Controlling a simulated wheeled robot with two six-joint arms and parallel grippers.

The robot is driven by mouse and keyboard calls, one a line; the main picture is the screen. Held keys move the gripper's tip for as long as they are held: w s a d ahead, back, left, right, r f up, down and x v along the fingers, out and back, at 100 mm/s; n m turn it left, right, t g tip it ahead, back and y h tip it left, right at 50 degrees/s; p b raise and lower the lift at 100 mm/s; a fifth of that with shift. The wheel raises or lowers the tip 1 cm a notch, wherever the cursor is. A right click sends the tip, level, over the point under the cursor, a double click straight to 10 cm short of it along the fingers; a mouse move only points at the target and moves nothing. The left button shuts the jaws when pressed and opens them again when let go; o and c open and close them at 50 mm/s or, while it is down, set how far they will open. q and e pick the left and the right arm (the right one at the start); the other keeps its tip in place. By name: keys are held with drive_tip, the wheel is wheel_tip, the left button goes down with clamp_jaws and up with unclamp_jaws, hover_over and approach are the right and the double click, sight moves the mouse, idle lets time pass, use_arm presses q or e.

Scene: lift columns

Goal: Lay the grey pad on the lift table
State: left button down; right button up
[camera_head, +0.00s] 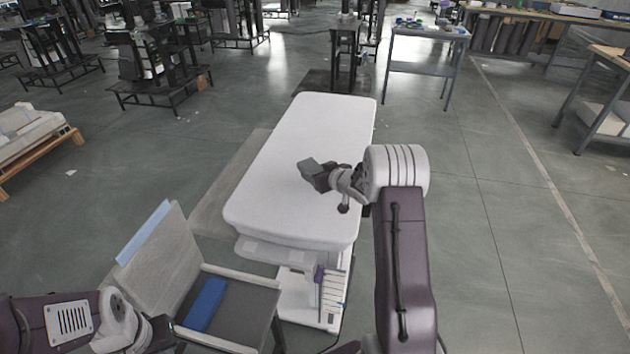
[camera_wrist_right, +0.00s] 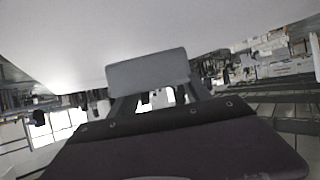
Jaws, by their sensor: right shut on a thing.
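The lift table (camera_head: 285,190) has a long white padded top and stands ahead of me, slightly left of the middle. My right gripper (camera_head: 318,176) is shut on the small grey pad (camera_head: 309,166) and appears over the table top. The pad also shows in the right wrist view (camera_wrist_right: 148,73), between the fingers, with a pale surface behind it. I cannot tell whether the pad touches the table. My left gripper (camera_head: 162,332) is at the lower left beside a grey chair; its fingers are too small and dark to read.
The grey chair (camera_head: 165,255) stands at the lower left, with a blue block (camera_head: 206,304) on its seat and a light blue piece (camera_head: 143,233) at its back. A pallet (camera_head: 35,150) is at the far left. A workbench (camera_head: 430,33) stands behind. Floor right of my right arm is clear.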

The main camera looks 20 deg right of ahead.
drive_tip(key=shift+w+a+f, duration=0.1)
drive_tip(key=shift+w, duration=0.25)
wheel_tip(320, 180, down, 4)
drive_tip(key=shift+s+r+b, duration=0.1)
drive_tip(key=shift+r+b, duration=0.1)
drive_tip(key=shift+b, duration=0.4)
drive_tip(key=shift+f, duration=0.3)
drive_tip(key=shift+r, duration=0.1)
drive_tip(key=o, duration=1.5)
